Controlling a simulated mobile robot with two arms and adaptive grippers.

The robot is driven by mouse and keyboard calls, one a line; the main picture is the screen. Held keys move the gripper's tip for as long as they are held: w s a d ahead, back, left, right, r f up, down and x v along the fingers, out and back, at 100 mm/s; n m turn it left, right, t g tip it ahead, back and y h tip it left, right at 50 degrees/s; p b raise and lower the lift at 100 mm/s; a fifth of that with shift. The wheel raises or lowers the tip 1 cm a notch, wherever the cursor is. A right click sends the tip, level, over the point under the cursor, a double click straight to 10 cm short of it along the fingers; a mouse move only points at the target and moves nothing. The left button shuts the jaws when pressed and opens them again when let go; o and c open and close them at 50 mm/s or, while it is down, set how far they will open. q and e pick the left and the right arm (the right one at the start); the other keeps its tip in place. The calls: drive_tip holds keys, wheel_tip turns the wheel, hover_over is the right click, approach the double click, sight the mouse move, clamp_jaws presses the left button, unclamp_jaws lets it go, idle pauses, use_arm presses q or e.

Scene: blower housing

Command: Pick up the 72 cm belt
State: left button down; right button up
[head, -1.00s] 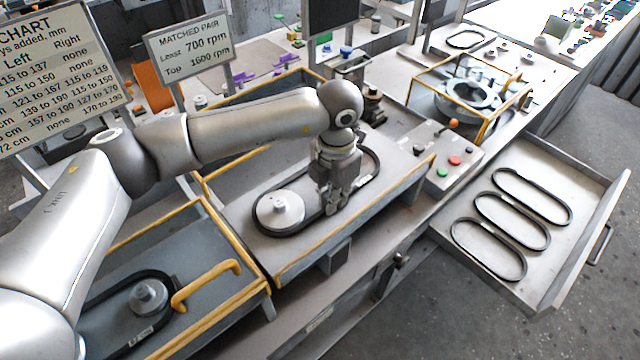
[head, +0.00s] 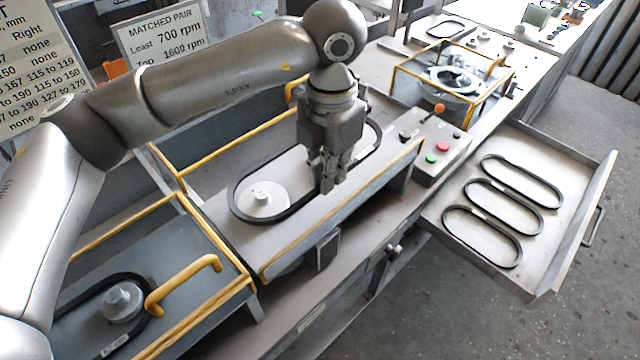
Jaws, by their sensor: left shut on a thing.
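A black belt loop (head: 234,197) is at the middle station. It appears around a pale round pulley (head: 263,199) and runs up to the right behind my left gripper. My left gripper (head: 328,186) points down and is shut on the near side of this belt. The fingers hide part of the loop, and I cannot tell how far it is off the surface. No length marking on it is readable. Other black belts lie in the open drawer: a far one (head: 555,193), a middle one (head: 538,226) and a near one (head: 517,258). My right gripper is not in view.
A yellow-edged rail (head: 350,212) fronts the middle station. A left station (head: 215,300) has a yellow handle (head: 183,284) and another belt around a grey pulley (head: 121,301). A control box (head: 436,150) with buttons and a yellow-framed blower housing (head: 452,80) stand right.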

use_arm(q)
drive_tip(key=s+d+r, duration=0.3)
drive_tip(key=s+r, duration=0.5)
drive_tip(key=r, duration=0.1)
drive_tip(key=shift+s+d+r, duration=0.25)
drive_tip(key=shift+s+r, duration=0.05)
drive_tip(key=shift+s, duration=0.1)
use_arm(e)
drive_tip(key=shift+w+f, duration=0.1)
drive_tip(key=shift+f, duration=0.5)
